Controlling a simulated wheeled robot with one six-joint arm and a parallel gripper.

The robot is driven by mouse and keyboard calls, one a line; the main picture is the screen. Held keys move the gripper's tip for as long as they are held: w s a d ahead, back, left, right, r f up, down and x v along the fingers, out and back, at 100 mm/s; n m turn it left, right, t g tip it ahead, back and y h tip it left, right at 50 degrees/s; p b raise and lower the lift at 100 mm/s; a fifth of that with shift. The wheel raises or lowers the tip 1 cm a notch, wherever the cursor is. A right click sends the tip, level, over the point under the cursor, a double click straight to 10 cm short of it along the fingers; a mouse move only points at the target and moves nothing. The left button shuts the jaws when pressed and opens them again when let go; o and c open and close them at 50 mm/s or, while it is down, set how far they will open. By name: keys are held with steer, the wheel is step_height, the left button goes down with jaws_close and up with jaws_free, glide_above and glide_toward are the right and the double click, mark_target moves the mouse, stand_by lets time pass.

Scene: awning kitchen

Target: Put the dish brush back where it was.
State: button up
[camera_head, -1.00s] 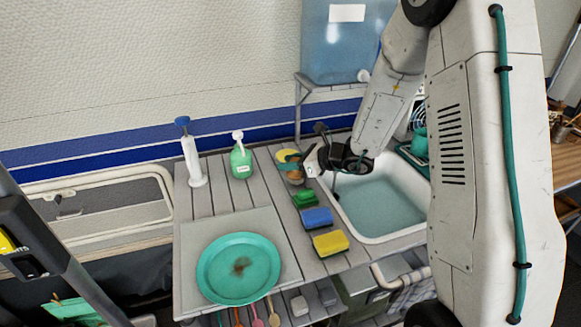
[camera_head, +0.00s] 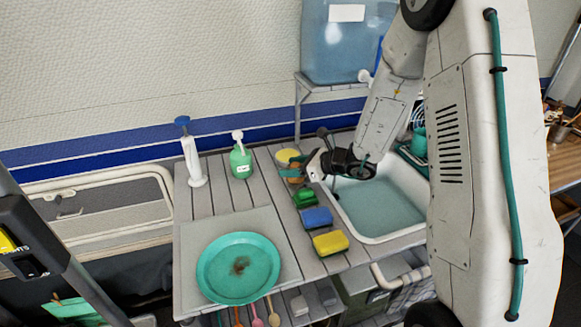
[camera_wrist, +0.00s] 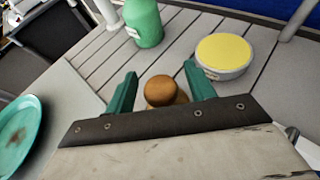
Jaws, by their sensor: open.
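The dish brush (camera_wrist: 161,93) appears to be the one with a round brown wooden knob. In the wrist view the knob is between the two green fingers of my gripper (camera_wrist: 160,70), with gaps on both sides. The fingers are open. The brush's lower part is mostly hidden by the gripper body, and its bristles do not show. In the head view the small brown brush (camera_head: 295,180) stands on the slatted counter left of the sink, under my gripper (camera_head: 297,168).
A yellow-topped round tin (camera_wrist: 224,54) stands close by, right of the fingers. A green bottle (camera_head: 240,161), green, blue (camera_head: 317,218) and yellow (camera_head: 330,242) sponges and a teal plate (camera_head: 238,268) share the counter. The water-filled sink (camera_head: 380,208) is to the right.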

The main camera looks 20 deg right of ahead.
steer(key=v, duration=1.1)
steer(key=s+a+r+n+g, duration=0.4)
steer(key=s+a+r+n, duration=0.2)
steer(key=s+n, duration=0.2)
steer(key=s+a+r+n+g, duration=0.4)
steer(key=s+a+r+n, duration=0.1)
steer(key=s+n, duration=0.25)
steer(key=s+d+r+n+h, duration=0.2)
steer(key=s+d+n+h, duration=0.1)
steer(key=s+n+h, duration=0.2)
steer(key=s+d+r+n+h, duration=0.2)
steer(key=s+d+n+h, duration=0.2)
steer(key=s, duration=0.6)
steer(key=shift+r+n+h, duration=0.15)
steer(key=shift+n+h, duration=0.25)
steer(key=shift+n, duration=0.85)
